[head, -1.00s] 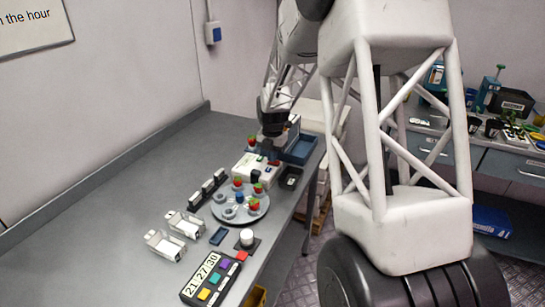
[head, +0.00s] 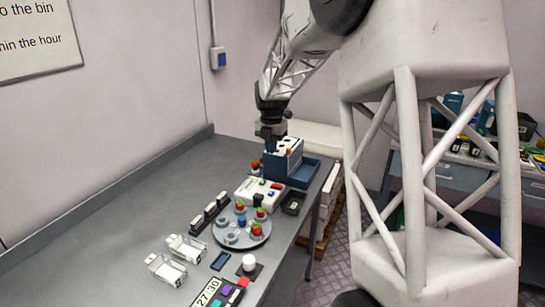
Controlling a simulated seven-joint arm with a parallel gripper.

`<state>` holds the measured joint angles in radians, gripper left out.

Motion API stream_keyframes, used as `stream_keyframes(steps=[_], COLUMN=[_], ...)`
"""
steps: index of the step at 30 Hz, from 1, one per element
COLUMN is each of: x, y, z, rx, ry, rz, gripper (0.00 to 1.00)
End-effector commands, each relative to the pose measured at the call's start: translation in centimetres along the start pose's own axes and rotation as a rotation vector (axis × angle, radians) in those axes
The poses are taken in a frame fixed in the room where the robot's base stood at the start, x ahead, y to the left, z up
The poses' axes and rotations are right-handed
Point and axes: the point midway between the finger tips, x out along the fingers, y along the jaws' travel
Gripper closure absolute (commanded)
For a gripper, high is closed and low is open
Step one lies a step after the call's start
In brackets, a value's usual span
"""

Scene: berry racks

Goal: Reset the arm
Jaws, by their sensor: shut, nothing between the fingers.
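My gripper (head: 270,146) is at the end of my arm, over the far end of the grey bench (head: 120,225). It points down beside a blue-and-white box (head: 284,160). The fingers are small and dark in this view; they are shut with nothing between them. A red berry (head: 255,164) shows just below and left of the gripper; I cannot tell the gap between them.
A round grey rack (head: 232,243) with several red berries stands mid-bench. A white device (head: 252,196), a small black tray (head: 291,204), clear containers (head: 187,248) and a display panel with coloured buttons (head: 210,293) are nearby. The bench's left side is clear.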

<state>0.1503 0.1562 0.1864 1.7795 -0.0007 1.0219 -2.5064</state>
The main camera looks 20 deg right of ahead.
Motion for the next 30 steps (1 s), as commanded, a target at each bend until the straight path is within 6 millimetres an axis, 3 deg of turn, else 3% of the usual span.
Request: stream_keyframes(steps=[22,30], x=[-1.0,-2.5], y=[0.0,-1.1], z=[-0.1,-2.6], rx=[0.007,0.134], ry=[-0.002,-0.013], rz=[0.001,0.010], gripper=[1.00,1.00])
